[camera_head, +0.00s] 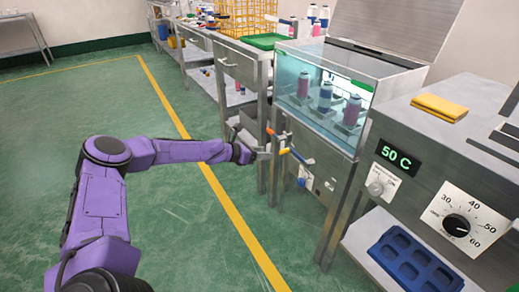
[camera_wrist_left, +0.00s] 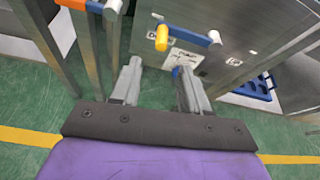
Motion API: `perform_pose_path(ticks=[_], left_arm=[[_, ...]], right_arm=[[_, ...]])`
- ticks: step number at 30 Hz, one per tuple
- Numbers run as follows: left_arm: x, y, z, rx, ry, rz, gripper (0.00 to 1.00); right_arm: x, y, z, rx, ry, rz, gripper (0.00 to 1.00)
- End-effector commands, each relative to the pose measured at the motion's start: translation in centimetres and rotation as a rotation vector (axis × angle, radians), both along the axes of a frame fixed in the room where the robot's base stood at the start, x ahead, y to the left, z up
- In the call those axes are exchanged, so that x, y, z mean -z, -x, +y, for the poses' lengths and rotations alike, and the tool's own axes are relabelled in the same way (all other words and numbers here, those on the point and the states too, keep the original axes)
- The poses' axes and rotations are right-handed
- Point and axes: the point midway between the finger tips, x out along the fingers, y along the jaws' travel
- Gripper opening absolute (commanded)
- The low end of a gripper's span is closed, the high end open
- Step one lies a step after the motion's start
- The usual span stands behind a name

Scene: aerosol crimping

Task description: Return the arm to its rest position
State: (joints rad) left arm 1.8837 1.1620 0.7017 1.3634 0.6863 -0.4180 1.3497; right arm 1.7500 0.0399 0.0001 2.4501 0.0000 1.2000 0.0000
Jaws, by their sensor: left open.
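My left arm (camera_head: 104,205) is purple and comes in from the lower left of the head view, bent at the elbow and reaching right. My left gripper (camera_head: 268,153) is in front of the legs and pipes of the steel bench. In the left wrist view its two grey fingers (camera_wrist_left: 153,72) stand apart with nothing between them. Beyond the fingers are a steel cabinet front and coloured valve handles, with an orange handle (camera_head: 284,151) close to the gripper in the head view. My right gripper is not in view.
A glass-walled water tank (camera_head: 298,75) holds several cans. A heater panel reading 50 C (camera_head: 397,157) with a dial (camera_head: 457,225) stands at right. A blue tray (camera_head: 414,264) lies on a low shelf. A yellow cloth (camera_head: 440,107) lies on top. Green floor at left is clear.

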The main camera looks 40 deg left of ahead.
Motion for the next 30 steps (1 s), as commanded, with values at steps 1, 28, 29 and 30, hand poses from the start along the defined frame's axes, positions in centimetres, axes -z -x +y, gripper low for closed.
perform_pose_path(ticks=[1, 28, 29, 30], left_arm=[[-0.7, 0.6, 0.3, -0.002, 0.001, -0.001, 0.45], [6.9, 3.9, -2.2, 0.078, -0.551, 0.092, 0.45], [8.8, 5.1, -4.1, 0.141, -0.65, 0.123, 0.45], [11.1, 6.9, -6.4, 0.229, -0.777, 0.159, 0.45]], right_arm=[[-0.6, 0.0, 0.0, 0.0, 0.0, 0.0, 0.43], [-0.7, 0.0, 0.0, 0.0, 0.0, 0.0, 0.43], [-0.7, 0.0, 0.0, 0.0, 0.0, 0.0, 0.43], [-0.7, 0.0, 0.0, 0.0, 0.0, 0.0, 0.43]])
